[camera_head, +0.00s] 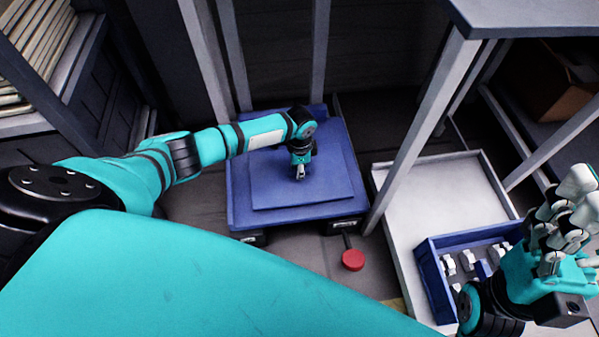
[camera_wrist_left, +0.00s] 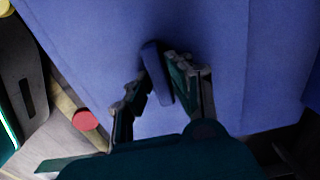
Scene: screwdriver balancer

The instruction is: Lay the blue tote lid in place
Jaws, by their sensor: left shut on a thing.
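The blue lid (camera_head: 332,180) is a flat panel over the blue tote (camera_head: 239,192). The tote's rim shows around it, mostly at the left, back and front. From above I cannot tell whether the lid rests on the tote or hangs just over it. My left gripper (camera_head: 299,174) points down over the lid's middle. In the left wrist view, my left gripper (camera_wrist_left: 157,78) is shut on the upright blue handle (camera_wrist_left: 156,72) of the lid (camera_wrist_left: 225,60). My right gripper (camera_head: 562,222) is at the far right, away from the lid; its jaw state is unclear.
A red round knob (camera_head: 353,260) stands in front of the tote. A white tray (camera_head: 400,215) at the right holds a blue bin (camera_head: 431,275) with several white parts. Grey table legs (camera_head: 420,120) rise right of the tote. A shelf (camera_head: 60,100) stands at the left.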

